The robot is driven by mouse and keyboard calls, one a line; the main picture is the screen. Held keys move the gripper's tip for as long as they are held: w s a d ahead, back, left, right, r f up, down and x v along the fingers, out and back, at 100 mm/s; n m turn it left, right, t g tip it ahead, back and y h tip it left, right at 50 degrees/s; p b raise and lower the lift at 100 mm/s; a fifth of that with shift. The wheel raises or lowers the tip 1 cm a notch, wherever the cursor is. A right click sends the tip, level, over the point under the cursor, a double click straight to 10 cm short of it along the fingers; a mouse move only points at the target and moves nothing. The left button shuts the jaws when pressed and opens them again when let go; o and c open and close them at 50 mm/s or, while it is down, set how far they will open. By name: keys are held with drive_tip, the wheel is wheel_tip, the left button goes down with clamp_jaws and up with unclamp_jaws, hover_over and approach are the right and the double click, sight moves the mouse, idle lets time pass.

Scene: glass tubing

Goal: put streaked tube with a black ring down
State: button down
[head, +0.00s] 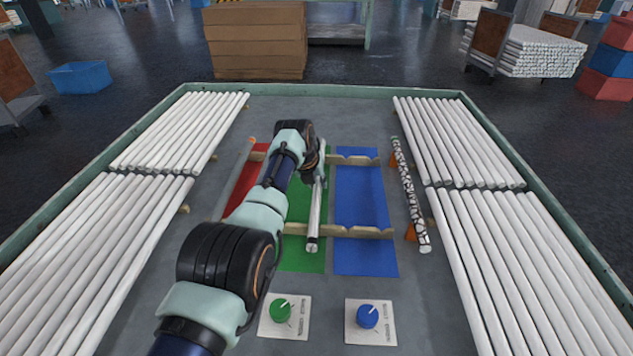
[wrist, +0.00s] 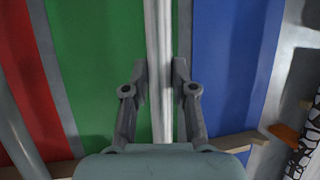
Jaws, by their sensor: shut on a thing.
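The streaked tube with a black ring (head: 315,212) is a pale, grey-streaked tube, its dark ring near the near end. It lies lengthwise over the right part of the green mat (head: 300,262). My gripper (wrist: 160,82) is shut on it, with one finger on each side in the wrist view, where the tube (wrist: 159,30) runs between them.
A blue mat (head: 362,200) lies right and a red mat (head: 247,180) left, both without tubes. A black-and-white tube (head: 410,200) stands on orange supports at right; a grey tube (head: 235,178) is at left. White tube stacks line both sides. Green (head: 281,310) and blue (head: 367,316) knobs sit in front.

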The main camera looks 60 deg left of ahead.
drive_tip(key=c, duration=0.9)
unclamp_jaws()
drive_tip(key=shift+c, duration=0.2)
drive_tip(key=p+v, duration=0.1)
drive_tip(key=p, duration=0.1)
drive_tip(key=p+v, duration=0.2)
drive_tip(key=p, duration=0.1)
drive_tip(key=p+v, duration=0.2)
drive_tip(key=shift+w+a+r+p, duration=0.3)
drive_tip(key=shift+w+r, duration=0.05)
drive_tip(key=shift+r, duration=0.05)
drive_tip(key=p+v, duration=0.3)
drive_tip(key=v, duration=0.5)
drive_tip(key=shift+s+f, duration=0.2)
drive_tip(key=shift+d, duration=0.1)
